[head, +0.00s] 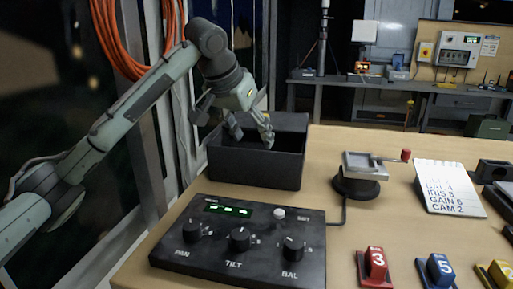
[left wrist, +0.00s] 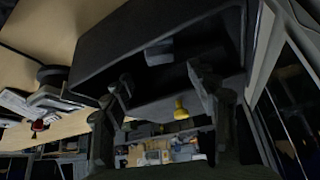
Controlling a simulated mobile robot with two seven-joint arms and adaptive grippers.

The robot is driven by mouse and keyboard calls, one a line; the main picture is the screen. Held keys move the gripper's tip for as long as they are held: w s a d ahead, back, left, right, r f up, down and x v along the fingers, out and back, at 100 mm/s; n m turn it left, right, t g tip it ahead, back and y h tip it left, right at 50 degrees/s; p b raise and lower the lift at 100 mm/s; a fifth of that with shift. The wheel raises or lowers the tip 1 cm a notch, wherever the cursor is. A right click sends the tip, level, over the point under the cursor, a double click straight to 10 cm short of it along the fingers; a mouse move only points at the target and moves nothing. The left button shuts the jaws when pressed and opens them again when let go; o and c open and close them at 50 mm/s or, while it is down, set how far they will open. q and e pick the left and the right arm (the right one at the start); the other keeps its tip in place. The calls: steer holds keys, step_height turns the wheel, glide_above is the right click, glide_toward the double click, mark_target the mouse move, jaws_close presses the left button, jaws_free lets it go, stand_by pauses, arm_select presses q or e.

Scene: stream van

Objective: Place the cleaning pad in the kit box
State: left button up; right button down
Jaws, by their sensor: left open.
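The black open box (head: 255,168), which looks like the kit box, stands at the back left of the table. My left gripper (head: 251,132) is over its opening, pointing down, with its fingers apart. In the left wrist view the box (left wrist: 125,50) fills the upper middle, and the gripper's two fingers (left wrist: 160,90) show spread. A small grey block (left wrist: 158,53) shows against the dark box interior; it may be the cleaning pad, but I cannot tell for certain. I see nothing held between the fingers. My right gripper is not in view.
A black control panel with knobs (head: 240,240) lies in front of the box. A small grey vise-like stand (head: 360,175) is right of it. A note card (head: 450,187) and numbered red (head: 376,265), blue (head: 438,270) and yellow (head: 500,273) blocks stand farther right.

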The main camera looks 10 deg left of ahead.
arm_select(q)
steer(key=v, duration=0.6)
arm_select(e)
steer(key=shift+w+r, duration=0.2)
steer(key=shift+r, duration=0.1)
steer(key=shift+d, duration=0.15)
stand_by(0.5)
